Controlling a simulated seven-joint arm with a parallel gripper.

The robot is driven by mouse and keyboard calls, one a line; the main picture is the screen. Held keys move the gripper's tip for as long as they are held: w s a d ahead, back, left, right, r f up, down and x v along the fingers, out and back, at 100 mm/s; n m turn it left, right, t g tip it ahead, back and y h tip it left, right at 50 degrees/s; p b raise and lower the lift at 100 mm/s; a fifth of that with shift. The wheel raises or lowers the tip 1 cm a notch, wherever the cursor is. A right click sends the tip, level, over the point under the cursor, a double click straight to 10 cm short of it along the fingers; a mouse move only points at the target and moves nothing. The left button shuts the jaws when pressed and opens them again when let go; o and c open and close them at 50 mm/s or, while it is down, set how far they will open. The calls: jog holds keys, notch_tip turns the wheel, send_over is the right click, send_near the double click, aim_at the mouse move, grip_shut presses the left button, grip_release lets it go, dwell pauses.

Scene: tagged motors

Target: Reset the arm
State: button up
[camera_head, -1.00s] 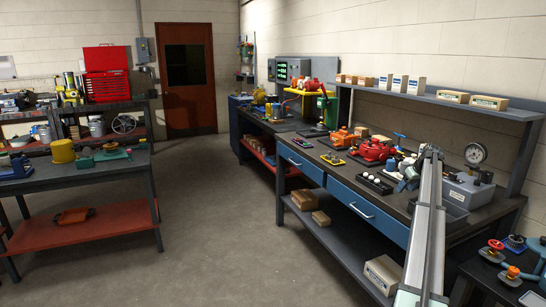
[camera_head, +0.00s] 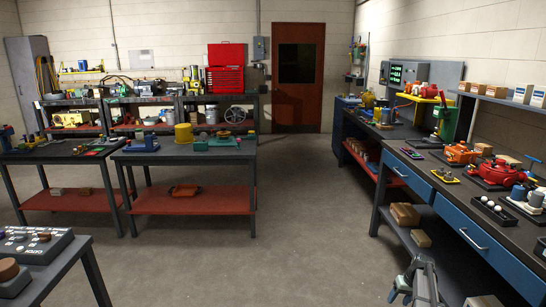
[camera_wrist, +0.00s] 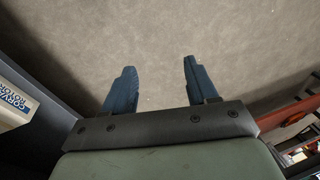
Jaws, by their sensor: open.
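My gripper shows in the wrist view (camera_wrist: 157,82) with two blue fingers spread apart. Nothing is between them, and bare grey floor lies behind them. In the head view, part of my arm shows low at the right, in front of the blue-drawered workbench (camera_head: 466,222). The fingertips cannot be made out clearly there. A red motor (camera_head: 497,172) and an orange motor (camera_head: 461,153) stand on that bench, well above and apart from my arm.
Open floor (camera_head: 300,225) fills the middle. Tables with red lower shelves (camera_head: 195,200) stand at the left. A grey control box (camera_head: 30,243) sits on a table at the near left. A box with lettering (camera_wrist: 14,104) is close at the wrist view's left.

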jog(key=s+a+f+g, duration=0.2)
jog(key=s+a+f, duration=0.7)
jog(key=s+a, duration=0.25)
jog(key=s+a+f+g, duration=0.2)
jog(key=s+a+f, duration=0.7)
jog(key=s+a, duration=0.3)
jog(key=s+a+g, duration=0.1)
jog(key=s+a, duration=0.3)
jog(key=s, duration=0.5)
jog(key=s+a+f+g+h, duration=0.1)
jog(key=s+a, duration=0.3)
jog(key=s, duration=0.6)
jog(key=s+a+f+n+g+h, duration=0.1)
jog(key=s+a+g, duration=0.1)
jog(key=s, duration=0.8)
jog(key=shift+s+a+f, duration=0.2)
jog(key=shift+a+f, duration=0.05)
jog(key=shift+a, duration=0.65)
